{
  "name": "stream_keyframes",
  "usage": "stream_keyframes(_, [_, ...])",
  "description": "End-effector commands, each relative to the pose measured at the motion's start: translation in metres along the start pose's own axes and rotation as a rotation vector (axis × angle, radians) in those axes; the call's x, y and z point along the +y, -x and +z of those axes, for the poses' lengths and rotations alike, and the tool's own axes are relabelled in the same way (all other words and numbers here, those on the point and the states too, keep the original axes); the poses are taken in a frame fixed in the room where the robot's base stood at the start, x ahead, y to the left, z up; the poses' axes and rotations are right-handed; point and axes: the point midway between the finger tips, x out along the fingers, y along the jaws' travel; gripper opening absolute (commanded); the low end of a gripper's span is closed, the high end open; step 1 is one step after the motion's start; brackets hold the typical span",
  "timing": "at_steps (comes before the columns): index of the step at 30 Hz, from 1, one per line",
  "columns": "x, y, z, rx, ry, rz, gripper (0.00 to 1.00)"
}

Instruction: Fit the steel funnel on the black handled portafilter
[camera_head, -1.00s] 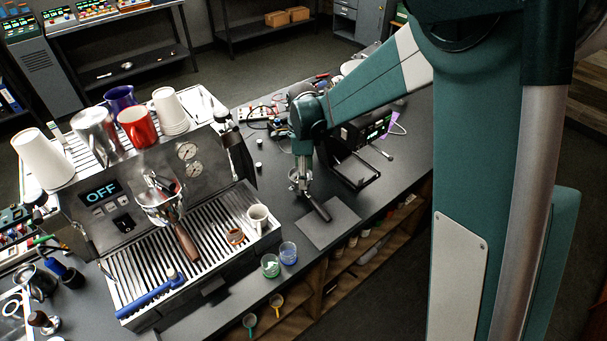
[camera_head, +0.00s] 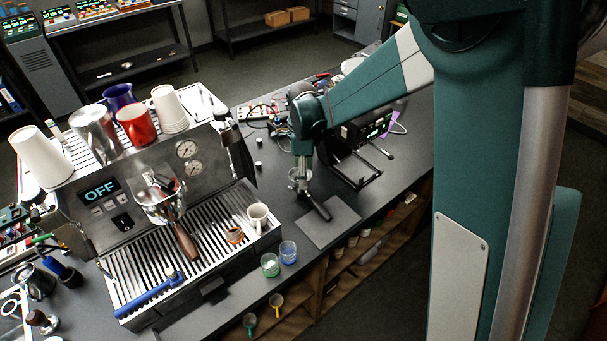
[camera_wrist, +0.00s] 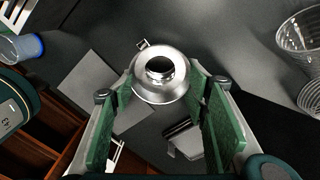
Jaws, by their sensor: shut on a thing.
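The black handled portafilter (camera_head: 320,209) lies on the counter below my gripper in the head view, its handle reaching over a grey mat. Its head end is largely hidden by my gripper. The steel funnel (camera_wrist: 159,77), a shiny ring with a dark central hole, sits between the green finger pads of my gripper (camera_wrist: 160,84) in the wrist view. The pads are shut on its sides. In the head view my gripper (camera_head: 304,184) is low over the portafilter's head end. A small metal lug (camera_wrist: 143,45) shows beside the funnel. I cannot tell whether the funnel is seated.
The grey mat (camera_head: 337,231) lies at the counter's front edge. The espresso machine (camera_head: 128,198) stands to the left, with a brown handled portafilter (camera_head: 184,240) in it. Green and blue cups (camera_head: 288,251) stand near the edge. A black device (camera_head: 362,138) is close right. A clear vessel (camera_wrist: 302,35) is near the gripper.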

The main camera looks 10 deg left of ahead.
Motion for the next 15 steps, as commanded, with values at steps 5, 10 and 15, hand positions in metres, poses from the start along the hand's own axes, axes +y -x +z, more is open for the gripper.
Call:
stream_keyframes(5, [0.0, 0.0001, 0.0, 0.0, 0.0, 0.0, 0.62])
stream_keyframes(10, [0.0, 0.0, 0.0, 0.0, 0.0, 0.0, 0.62])
stream_keyframes(15, [0.0, 0.0004, 0.0, 0.0, 0.0, 0.0, 0.62])
